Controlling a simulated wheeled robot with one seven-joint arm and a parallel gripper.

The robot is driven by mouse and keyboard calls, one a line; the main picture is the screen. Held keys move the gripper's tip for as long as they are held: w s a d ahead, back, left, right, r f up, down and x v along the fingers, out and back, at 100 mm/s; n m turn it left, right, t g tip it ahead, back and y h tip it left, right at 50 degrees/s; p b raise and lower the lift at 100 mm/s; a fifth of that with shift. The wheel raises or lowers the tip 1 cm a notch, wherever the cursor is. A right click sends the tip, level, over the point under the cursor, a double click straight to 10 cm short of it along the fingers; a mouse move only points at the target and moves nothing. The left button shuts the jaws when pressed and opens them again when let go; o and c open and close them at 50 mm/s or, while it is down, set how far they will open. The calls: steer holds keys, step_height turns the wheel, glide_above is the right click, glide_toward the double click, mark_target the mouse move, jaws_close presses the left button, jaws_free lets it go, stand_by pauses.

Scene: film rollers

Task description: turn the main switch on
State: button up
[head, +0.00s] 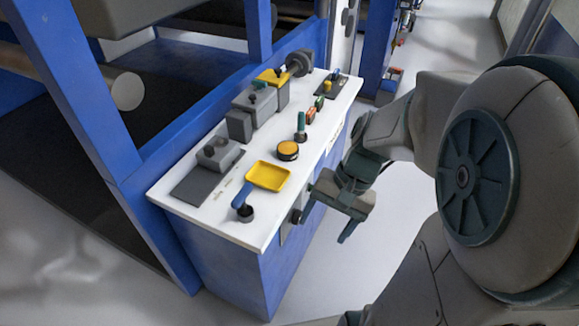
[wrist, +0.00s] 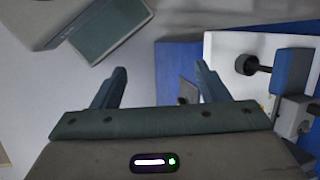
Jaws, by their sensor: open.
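No label for the main switch is legible. A small dark knob (head: 296,216) sits on a grey plate on the blue front side of the console (head: 262,250). It could be the main switch, but I cannot tell for sure. In the wrist view the grey plate (wrist: 187,92) shows just left of the right finger, partly hidden by it. My gripper (head: 329,218) is open and empty, in front of the console's blue side and below its top edge. Its spread fingers also show in the wrist view (wrist: 161,78). The gap to the knob is hard to judge.
The white console top carries a blue-handled lever (head: 243,200), a yellow tray (head: 268,176), an orange button (head: 288,150), a green-handled lever (head: 301,126) and grey boxes (head: 254,104). Blue machine frames stand behind. The floor (head: 400,240) right of the console is clear.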

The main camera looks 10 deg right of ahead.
step_height(320, 180, down, 10)
steer(key=w+m+y+b, duration=0.3)
steer(key=m+y+b, duration=0.2)
steer(key=m+t+y+b, duration=0.6)
steer(key=m+t+b, duration=0.6)
steer(key=m, duration=0.3)
glide_toward(298, 217)
steer(key=w+a+f+b, duration=0.1)
steer(key=w+a+b, duration=0.1)
steer(key=w+a, duration=0.3)
steer(key=shift+w+a+f+h, duration=0.3)
steer(key=shift+w+a+f, duration=0.1)
steer(key=shift+a, duration=0.25)
steer(key=shift+c, duration=0.3)
steer(key=c, duration=0.9)
